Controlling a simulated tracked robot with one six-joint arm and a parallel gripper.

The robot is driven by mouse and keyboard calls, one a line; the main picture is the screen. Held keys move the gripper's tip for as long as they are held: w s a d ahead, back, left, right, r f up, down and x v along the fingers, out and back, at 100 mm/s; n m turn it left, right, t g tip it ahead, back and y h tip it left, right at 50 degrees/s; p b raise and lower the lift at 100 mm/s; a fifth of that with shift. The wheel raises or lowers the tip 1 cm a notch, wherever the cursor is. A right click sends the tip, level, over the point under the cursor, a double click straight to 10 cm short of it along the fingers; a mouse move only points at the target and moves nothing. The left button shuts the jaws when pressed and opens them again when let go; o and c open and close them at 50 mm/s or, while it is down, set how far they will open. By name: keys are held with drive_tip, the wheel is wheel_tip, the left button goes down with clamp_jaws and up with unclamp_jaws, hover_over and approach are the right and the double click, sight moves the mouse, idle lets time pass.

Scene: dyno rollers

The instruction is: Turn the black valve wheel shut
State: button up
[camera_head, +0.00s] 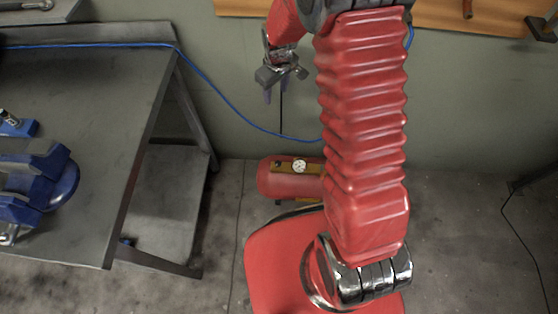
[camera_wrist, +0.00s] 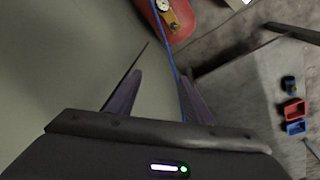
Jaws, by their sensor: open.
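I cannot make out a black valve wheel in either view. A red tank (camera_head: 285,180) with a round white gauge (camera_head: 299,166) lies on the floor by the wall, partly hidden behind my arm. In the wrist view the red tank (camera_wrist: 182,20) and its gauge (camera_wrist: 163,5) show at the top edge, cut off. My gripper (camera_head: 275,88) is raised near the wall, above and apart from the tank. In the wrist view its two fingers (camera_wrist: 160,85) are spread, with nothing between them but wall and a blue hose behind.
A dark metal workbench (camera_head: 95,110) with a blue vise (camera_head: 40,185) stands at left. A blue hose (camera_head: 230,105) runs along the wall towards the tank. Small red (camera_wrist: 293,109) and blue (camera_wrist: 295,127) bins show at right in the wrist view. Floor at right is mostly clear.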

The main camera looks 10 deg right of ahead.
wheel_tip(320, 180, down, 16)
drive_tip(key=w+n+g, duration=0.1)
drive_tip(key=n, duration=0.1)
drive_tip(key=n+g, duration=0.1)
hover_over(278, 163)
wheel_tip(278, 163, down, 15)
drive_tip(key=shift+f, duration=0.2)
drive_tip(key=shift+f, duration=0.1)
drive_tip(key=shift+f, duration=6.75)
drive_tip(key=shift+c, duration=0.3)
